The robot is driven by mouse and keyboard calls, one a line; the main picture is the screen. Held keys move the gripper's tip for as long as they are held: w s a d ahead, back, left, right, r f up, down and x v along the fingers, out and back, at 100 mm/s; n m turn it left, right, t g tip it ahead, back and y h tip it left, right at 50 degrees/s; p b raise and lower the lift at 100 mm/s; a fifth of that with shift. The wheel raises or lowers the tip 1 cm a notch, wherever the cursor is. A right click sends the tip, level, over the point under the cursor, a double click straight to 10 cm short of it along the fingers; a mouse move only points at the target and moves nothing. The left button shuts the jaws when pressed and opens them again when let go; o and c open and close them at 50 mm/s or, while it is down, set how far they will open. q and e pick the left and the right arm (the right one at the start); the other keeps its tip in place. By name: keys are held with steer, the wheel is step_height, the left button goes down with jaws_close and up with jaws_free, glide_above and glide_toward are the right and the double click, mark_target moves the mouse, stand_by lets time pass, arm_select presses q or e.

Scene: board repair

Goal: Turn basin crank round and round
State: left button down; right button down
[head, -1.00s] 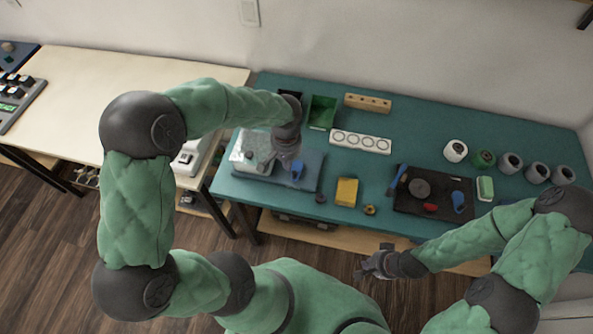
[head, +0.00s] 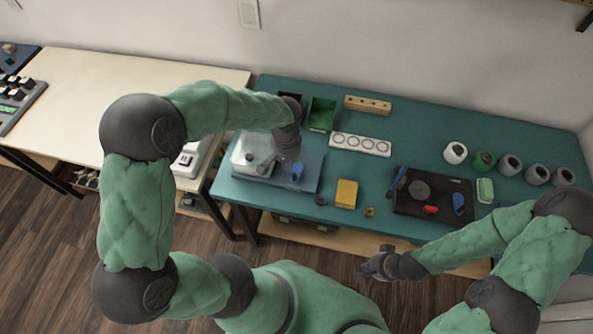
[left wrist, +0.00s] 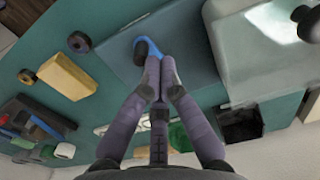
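The basin (head: 245,150) is a pale, whitish box with a dark round knob on a blue-grey base (head: 308,168) at the table's left end. The blue crank (head: 297,173) stands on the right part of that base and also shows in the left wrist view (left wrist: 142,47). My left gripper (left wrist: 159,62) points down at the crank, its two fingers drawn nearly together at the blue part. It looks shut on the crank, though the fingers hide part of the contact. My right gripper (head: 368,269) hangs in front of the table, away from everything; its finger opening is too small to read.
Right of the base lie a dark ring (head: 321,200), a yellow block (head: 346,194) and a dark tray (head: 420,205) with small parts. Behind are a green bin (head: 321,114), a white strip with round holes (head: 361,144) and a wooden block (head: 368,104). Several cups stand far right.

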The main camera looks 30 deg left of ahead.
mark_target(289, 180)
arm_select(q)
steer(key=shift+f, duration=0.2)
steer(key=shift+f+b, duration=1.65)
steer(key=shift+f, duration=0.45)
steer(key=shift+s, duration=0.1)
steer(key=shift+d+f, duration=0.1)
